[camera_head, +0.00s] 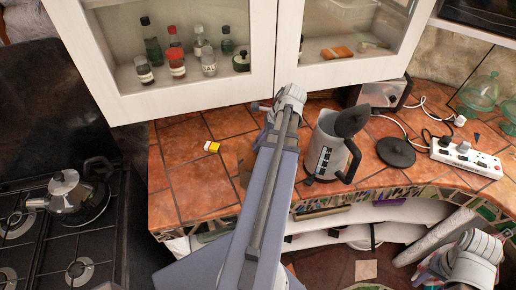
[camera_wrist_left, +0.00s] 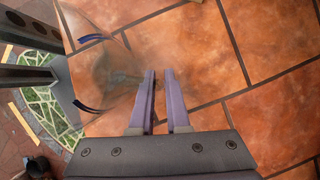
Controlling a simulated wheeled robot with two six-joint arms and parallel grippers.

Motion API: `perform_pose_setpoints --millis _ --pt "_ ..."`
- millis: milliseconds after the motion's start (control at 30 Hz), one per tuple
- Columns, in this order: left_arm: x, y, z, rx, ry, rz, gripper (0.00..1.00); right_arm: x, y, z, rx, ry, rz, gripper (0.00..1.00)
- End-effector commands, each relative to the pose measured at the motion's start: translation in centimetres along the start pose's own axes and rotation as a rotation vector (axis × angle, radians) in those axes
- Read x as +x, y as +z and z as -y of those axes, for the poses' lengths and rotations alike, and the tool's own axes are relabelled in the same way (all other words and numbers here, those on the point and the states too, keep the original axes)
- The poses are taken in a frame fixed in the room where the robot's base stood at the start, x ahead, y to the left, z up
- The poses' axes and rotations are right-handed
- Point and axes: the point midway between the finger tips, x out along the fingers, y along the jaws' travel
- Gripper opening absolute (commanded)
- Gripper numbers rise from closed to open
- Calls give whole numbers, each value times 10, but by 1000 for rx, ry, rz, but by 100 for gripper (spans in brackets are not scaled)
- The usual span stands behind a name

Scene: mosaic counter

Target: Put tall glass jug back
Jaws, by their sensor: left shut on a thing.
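A clear glass thing, which I take for the tall glass jug (camera_wrist_left: 113,66), shows in the left wrist view, with dark blue glints along its edges. The tiles show through it, so its full outline is hard to make out. My left gripper (camera_wrist_left: 162,84) is shut on it, with a narrow gap between the two fingers, above the orange tiles. In the head view my left arm covers the gripper, and I cannot make out the jug there. Part of my right arm shows at the lower right corner; its gripper is out of the picture.
A small yellow-white item (camera_head: 212,147) lies left of my arm. A cabinet (camera_head: 190,95) hangs above; a stove (camera_head: 70,240) is left.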

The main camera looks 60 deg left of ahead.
Motion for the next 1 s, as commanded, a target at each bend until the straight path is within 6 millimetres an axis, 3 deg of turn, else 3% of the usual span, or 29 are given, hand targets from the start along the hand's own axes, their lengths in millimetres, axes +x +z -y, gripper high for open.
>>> perform_pose_setpoints --millis 367,400,633,1000 --pt "4 -2 0 0 0 1 0 5 0 0 0 0 0 50" --pt "3 -2 0 0 0 0 16 4 0 0 0 0 0 50" --pt "3 -2 0 0 0 0 42 3 0 0 0 0 0 50" --pt "-4 1 0 0 0 0 44 -4 0 0 0 0 0 50"
